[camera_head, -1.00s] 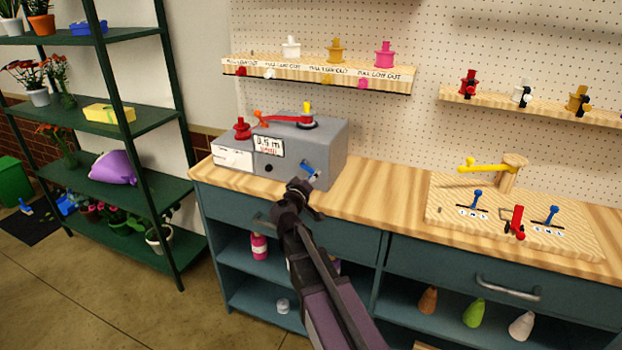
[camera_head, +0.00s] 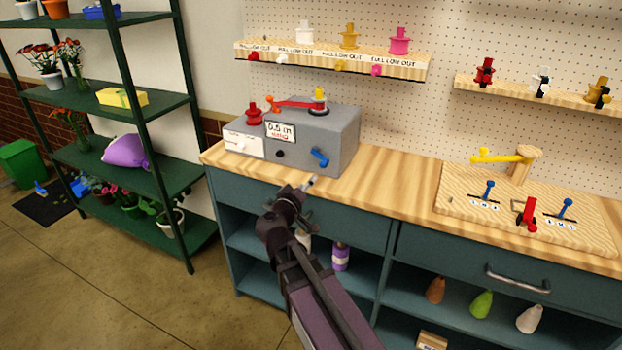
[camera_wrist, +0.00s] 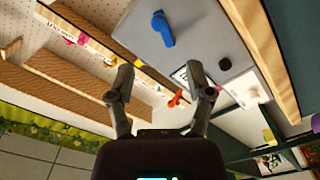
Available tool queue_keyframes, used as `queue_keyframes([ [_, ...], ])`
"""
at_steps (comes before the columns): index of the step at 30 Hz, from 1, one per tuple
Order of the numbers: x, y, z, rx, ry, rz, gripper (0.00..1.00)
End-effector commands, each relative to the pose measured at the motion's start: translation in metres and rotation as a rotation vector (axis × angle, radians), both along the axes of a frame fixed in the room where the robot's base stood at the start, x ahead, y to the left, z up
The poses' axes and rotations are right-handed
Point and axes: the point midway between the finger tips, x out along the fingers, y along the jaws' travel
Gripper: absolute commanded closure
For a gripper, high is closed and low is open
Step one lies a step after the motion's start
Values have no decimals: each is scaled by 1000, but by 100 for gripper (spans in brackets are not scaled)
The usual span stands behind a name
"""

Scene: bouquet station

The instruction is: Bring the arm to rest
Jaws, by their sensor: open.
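My gripper (camera_head: 305,190) is in front of the counter's front edge, below and apart from the grey machine. In the wrist view my gripper (camera_wrist: 163,80) has its two fingers spread with nothing held between them. The grey machine (camera_head: 335,135) stands on the left of the wooden counter, with a blue lever (camera_head: 319,157) on its front and a red arm (camera_head: 298,104) on top. The blue lever also shows in the wrist view (camera_wrist: 163,28), beyond the fingers and not touched.
The wooden counter (camera_head: 390,185) tops teal cabinets. A board with blue levers and a red clamp (camera_head: 525,213) sits at right. Small shelves with coloured spools (camera_head: 335,60) hang on the pegboard. A green plant rack (camera_head: 150,117) stands at left, with clear floor (camera_head: 110,280) before it.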

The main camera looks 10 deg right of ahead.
Motion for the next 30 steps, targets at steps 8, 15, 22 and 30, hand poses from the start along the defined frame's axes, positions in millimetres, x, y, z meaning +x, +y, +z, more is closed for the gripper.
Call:
queue_keyframes([
  [8, -6, 4, 0, 0, 0, -1, 33],
  [15, -6, 4, 0, 0, 0, -1, 33],
  [22, -10, -6, -2, 33, 30, -33, 33],
  [30, -30, -44, -19, 176, 184, -161, 33],
])
